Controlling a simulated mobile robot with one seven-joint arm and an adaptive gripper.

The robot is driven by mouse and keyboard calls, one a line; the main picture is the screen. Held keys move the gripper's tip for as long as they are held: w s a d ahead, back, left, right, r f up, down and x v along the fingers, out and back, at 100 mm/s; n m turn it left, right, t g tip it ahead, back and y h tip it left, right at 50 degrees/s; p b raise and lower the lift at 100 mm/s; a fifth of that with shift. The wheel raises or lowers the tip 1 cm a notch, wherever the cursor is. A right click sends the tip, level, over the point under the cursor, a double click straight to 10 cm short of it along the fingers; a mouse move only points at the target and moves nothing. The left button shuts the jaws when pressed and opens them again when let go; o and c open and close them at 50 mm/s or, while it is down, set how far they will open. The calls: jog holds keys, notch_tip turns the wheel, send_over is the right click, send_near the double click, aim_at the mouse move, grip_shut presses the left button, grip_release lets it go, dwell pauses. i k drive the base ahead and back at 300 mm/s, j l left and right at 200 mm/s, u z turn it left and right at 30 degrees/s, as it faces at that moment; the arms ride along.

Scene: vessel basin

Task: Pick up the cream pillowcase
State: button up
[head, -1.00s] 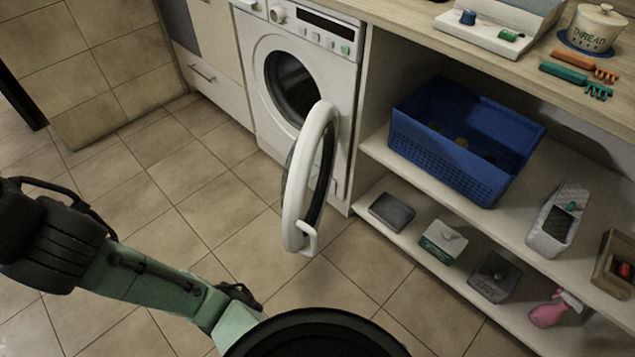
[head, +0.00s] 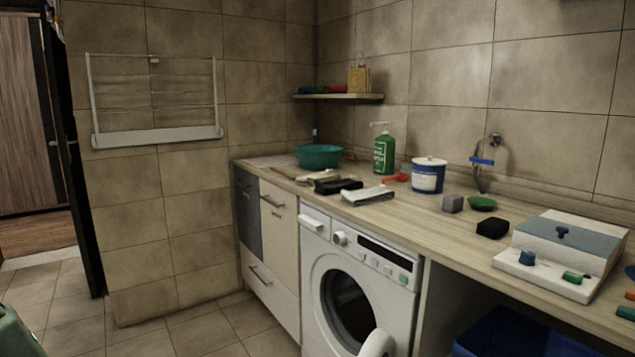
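I cannot make out a cream pillowcase for certain. A pale, flat item (head: 368,195) lies on the counter above the washing machine, but I cannot tell what it is. The washing machine (head: 315,255) stands under the counter with its round door (head: 376,345) swung open, cut off by the bottom edge. The drum opening (head: 347,305) is dark and its contents do not show. My gripper is out of view; only a bit of my green arm shows at the bottom left corner.
The counter (head: 410,225) holds a teal basin (head: 318,156), green pump bottle (head: 383,152), blue-and-white tub (head: 428,176) and grey-lidded box (head: 565,245). A blue crate (head: 520,335) sits below. A drying rack (head: 155,135) hangs on the left wall. Floor (head: 60,305) at left is clear.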

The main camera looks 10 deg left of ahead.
aim_at(324, 176)
jog(key=i+j, duration=0.1)
jog(key=j, duration=0.35)
jog(key=i+j+u, duration=0.1)
jog(key=j, duration=0.35)
jog(key=i+j+u, duration=0.15)
jog(key=i+j, duration=0.2)
jog(key=j, duration=0.2)
jog(key=i+j+u, duration=0.15)
jog(key=i+j, duration=0.2)
jog(key=i+l+u, duration=0.1)
jog(key=i, duration=0.3)
jog(key=i+l+u, duration=0.15)
jog(key=i, duration=0.25)
jog(key=i+l+u, duration=0.1)
jog(key=i, duration=0.3)
jog(key=l, duration=0.1)
